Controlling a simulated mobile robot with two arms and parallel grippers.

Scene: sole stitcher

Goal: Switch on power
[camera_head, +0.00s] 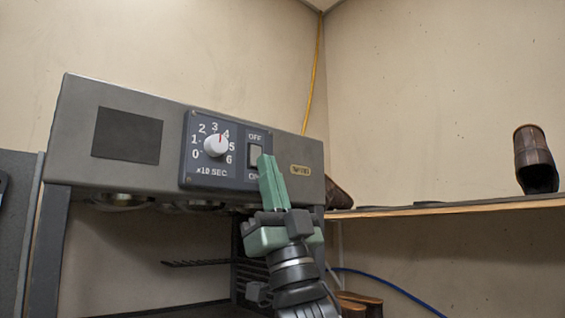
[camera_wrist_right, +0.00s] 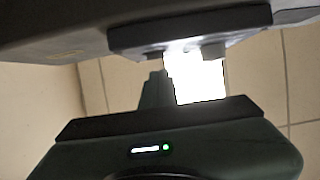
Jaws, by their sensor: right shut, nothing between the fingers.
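The panel sits on the front of the grey machine (camera_head: 80,150). My right gripper (camera_head: 266,160) is shut and empty, with its green fingers pointing up at the switch's lower right edge. The fingers cover part of the ON label. I cannot tell whether they touch the switch. In the right wrist view the fingers (camera_wrist_right: 155,90) show beside a bright white patch, below the dark panel edge. My left gripper is not in view.
A white timer knob (camera_head: 215,145) with a numbered dial is left of the switch. A wooden shelf (camera_head: 450,208) on the right holds a brown boot-shaped item (camera_head: 535,160). A dark rack (camera_head: 250,270) stands under the machine. A blue cable (camera_head: 390,285) runs along the wall.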

